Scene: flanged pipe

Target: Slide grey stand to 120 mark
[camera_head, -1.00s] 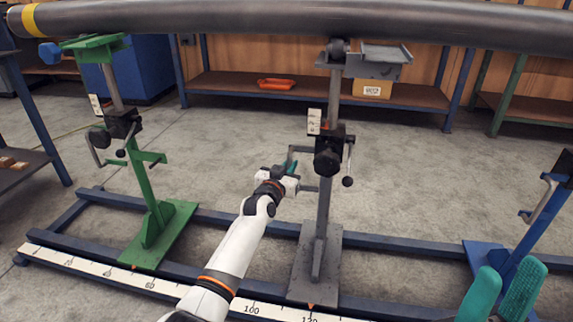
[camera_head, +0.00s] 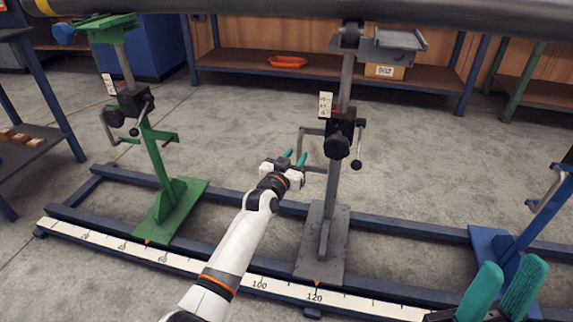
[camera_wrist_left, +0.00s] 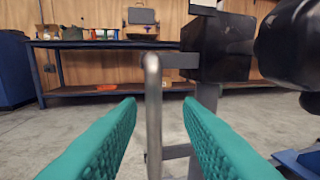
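The grey stand (camera_head: 323,240) is upright on the blue rail frame, under the dark pipe (camera_head: 250,8). The orange pointer (camera_head: 317,284) at its foot is at the 120 mark (camera_head: 315,298) of the white scale. My left gripper (camera_head: 295,156) is open at the stand's U-shaped grey side handle (camera_head: 300,146). In the left wrist view, the handle's vertical bar (camera_wrist_left: 154,120) shows between the spread teal fingers (camera_wrist_left: 159,103), with gaps on both sides. My right gripper (camera_head: 513,266) is open and empty at the lower right.
A green stand (camera_head: 170,205) is on the rails to the left, and a blue stand (camera_head: 495,243) is to the right near my right gripper. The grey stand's black clamp (camera_head: 340,138) and crank are above my left gripper. A shelf (camera_head: 300,62) stands behind.

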